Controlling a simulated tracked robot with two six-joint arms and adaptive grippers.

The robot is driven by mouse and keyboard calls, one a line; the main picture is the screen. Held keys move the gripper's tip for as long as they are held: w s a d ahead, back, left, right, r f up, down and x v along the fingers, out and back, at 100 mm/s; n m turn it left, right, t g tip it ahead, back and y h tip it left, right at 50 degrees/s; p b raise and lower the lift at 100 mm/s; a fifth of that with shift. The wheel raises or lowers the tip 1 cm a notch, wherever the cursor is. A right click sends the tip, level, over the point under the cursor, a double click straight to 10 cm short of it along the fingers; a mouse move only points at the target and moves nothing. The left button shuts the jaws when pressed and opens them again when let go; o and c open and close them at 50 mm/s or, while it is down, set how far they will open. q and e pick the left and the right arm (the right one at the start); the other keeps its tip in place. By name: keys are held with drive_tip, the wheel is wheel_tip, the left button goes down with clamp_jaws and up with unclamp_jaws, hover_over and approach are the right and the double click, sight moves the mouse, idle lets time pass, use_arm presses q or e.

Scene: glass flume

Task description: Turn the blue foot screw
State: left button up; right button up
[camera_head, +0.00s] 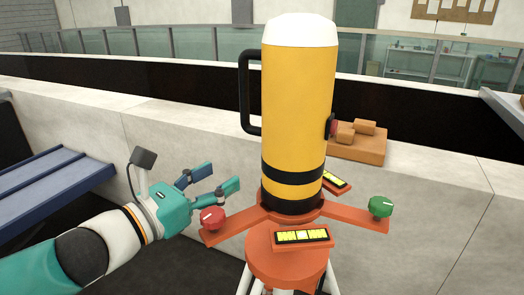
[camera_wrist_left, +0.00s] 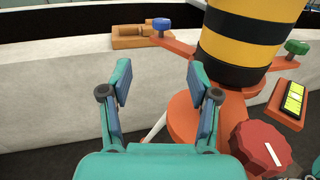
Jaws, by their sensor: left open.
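The blue foot screw (camera_wrist_left: 161,24) shows at the top of the left wrist view, on the end of an orange arm of the base; in the head view I do not see it. The yellow instrument (camera_head: 292,110) with black bands stands upright on the orange base (camera_head: 285,260). A red foot screw (camera_head: 212,219) is at its left and a green one (camera_head: 381,206) at its right. My left gripper (camera_head: 218,178) is open and empty, close behind the red screw and left of the instrument. In the left wrist view the blue screw lies beyond the fingertips (camera_wrist_left: 158,85), apart from them.
Two yellow-lit levels (camera_head: 301,236) sit on the base. A black handle (camera_head: 244,92) sticks out left of the instrument. A wooden block (camera_head: 358,147) lies on the pale wall ledge behind. A blue slatted surface (camera_head: 45,185) is at left.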

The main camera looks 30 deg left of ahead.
use_arm(q)
drive_tip(key=w+d, duration=0.1)
drive_tip(key=w, duration=0.4)
drive_tip(key=w+d+p, duration=0.1)
drive_tip(key=w, duration=0.5)
drive_tip(key=w+d+p, duration=0.1)
drive_tip(key=w, duration=0.4)
drive_tip(key=shift+w+d, duration=0.25)
drive_tip(key=shift+w, duration=0.05)
drive_tip(key=shift+c, duration=0.3)
